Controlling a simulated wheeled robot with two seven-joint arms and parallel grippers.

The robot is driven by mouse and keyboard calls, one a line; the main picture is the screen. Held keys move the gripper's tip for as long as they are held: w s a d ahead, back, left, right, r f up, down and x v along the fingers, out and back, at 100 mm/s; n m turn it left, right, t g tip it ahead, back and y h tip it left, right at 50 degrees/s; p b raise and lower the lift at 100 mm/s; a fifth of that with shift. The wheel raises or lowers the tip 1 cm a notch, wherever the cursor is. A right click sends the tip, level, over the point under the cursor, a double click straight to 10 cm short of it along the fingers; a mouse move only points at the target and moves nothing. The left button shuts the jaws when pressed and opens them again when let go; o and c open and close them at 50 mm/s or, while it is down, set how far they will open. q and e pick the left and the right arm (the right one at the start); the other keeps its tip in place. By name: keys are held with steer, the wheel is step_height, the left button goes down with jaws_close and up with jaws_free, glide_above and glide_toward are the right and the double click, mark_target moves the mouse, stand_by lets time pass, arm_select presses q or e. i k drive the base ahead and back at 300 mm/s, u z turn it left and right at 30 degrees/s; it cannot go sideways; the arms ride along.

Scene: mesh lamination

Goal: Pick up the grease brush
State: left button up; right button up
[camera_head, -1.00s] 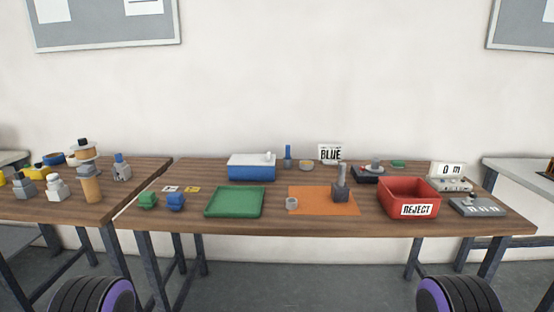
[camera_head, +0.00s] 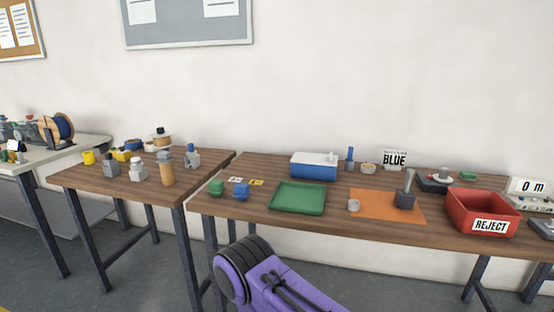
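No grease brush can be made out for certain. A small upright blue item (camera_head: 350,158) stands at the back of the wooden table, beside a short round tin (camera_head: 369,168). It may be the brush, but it is too small to tell. A dark grey block with a lighter upright handle (camera_head: 406,195) stands on the orange mat (camera_head: 378,211). Neither of my grippers is in view. Only a purple and black link of my own arm shows at the bottom middle, in front of the table and touching nothing on it.
A green tray (camera_head: 298,197), blue box with white lid (camera_head: 314,167) and red REJECT bin (camera_head: 482,211) occupy the main table. Green (camera_head: 216,187) and blue (camera_head: 241,190) blocks sit near its left end. The left table (camera_head: 120,178) holds several bottles.

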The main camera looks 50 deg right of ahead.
mark_target(351, 149)
steer(key=u, duration=0.2)
steer(key=i, duration=2.2)
steer(key=z, duration=2.7)
